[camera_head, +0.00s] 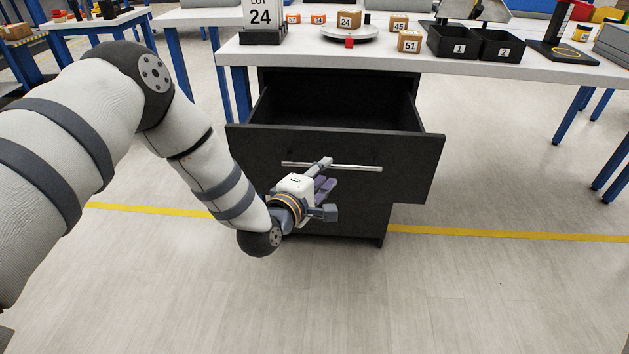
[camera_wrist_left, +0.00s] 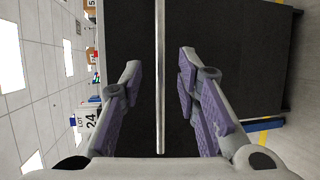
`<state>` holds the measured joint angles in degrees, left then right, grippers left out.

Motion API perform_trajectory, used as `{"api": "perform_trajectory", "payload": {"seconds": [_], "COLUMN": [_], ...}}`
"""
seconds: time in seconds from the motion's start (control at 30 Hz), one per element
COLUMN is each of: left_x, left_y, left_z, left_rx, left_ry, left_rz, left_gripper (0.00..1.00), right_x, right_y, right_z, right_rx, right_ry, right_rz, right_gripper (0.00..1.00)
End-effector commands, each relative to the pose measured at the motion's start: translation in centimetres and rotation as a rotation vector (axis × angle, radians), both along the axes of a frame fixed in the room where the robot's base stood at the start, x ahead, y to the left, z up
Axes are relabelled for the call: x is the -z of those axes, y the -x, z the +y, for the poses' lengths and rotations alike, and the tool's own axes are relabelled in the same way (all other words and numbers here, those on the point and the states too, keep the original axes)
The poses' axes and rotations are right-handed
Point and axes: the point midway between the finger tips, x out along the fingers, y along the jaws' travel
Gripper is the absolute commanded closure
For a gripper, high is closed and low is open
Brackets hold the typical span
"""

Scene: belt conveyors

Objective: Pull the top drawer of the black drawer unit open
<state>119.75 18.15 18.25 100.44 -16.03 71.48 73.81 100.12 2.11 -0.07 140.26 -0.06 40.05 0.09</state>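The black drawer unit (camera_head: 345,215) stands under the white table. Its top drawer (camera_head: 240,145) is pulled well out, and its inside looks empty. A silver bar handle (camera_head: 360,168) runs across the drawer front; it also shows in the left wrist view (camera_wrist_left: 160,100). My left gripper (camera_head: 328,184) is at the left part of the handle. In the left wrist view, its purple-padded fingers (camera_wrist_left: 158,62) are spread apart on either side of the bar, with gaps between pads and bar. My right gripper is in neither view.
The white table (camera_head: 300,55) above carries a LOT 24 sign (camera_head: 262,18), a round turntable (camera_head: 349,32), small numbered boxes and two black bins (camera_head: 453,44). Blue-legged tables stand at both sides. The floor before the drawer is clear, with a yellow line (camera_head: 500,234).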

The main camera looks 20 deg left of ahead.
Motion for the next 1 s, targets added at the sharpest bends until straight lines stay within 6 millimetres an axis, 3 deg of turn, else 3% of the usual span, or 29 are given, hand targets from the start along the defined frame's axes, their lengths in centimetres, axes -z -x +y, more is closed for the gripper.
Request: {"api": "perform_trajectory", "payload": {"seconds": [0.1,0.3,0.8,0.87,0.93,1.0], "left_x": [-0.6,-1.2,-1.3,-0.5,2.1,6.1], "left_y": [3.1,6.4,7.0,7.5,9.6,13.6], "left_z": [0.4,0.8,0.8,0.6,-0.2,-1.1], "left_rx": [-0.002,-0.002,0.0,0.014,0.066,0.165], "left_ry": [0.002,0.001,-0.002,-0.03,-0.121,-0.275], "left_rz": [0.003,0.0,0.001,0.03,0.123,0.274], "left_gripper": [0.7,0.7,0.7,0.7,0.7,0.7], "right_x": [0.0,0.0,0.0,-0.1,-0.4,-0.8], "right_y": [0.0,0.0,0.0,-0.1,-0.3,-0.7], "right_z": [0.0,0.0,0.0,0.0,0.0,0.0], "right_rx": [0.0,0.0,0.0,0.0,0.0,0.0], "right_ry": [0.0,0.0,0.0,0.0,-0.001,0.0], "right_rz": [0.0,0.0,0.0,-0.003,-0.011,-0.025], "right_gripper": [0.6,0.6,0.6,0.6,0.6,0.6]}}
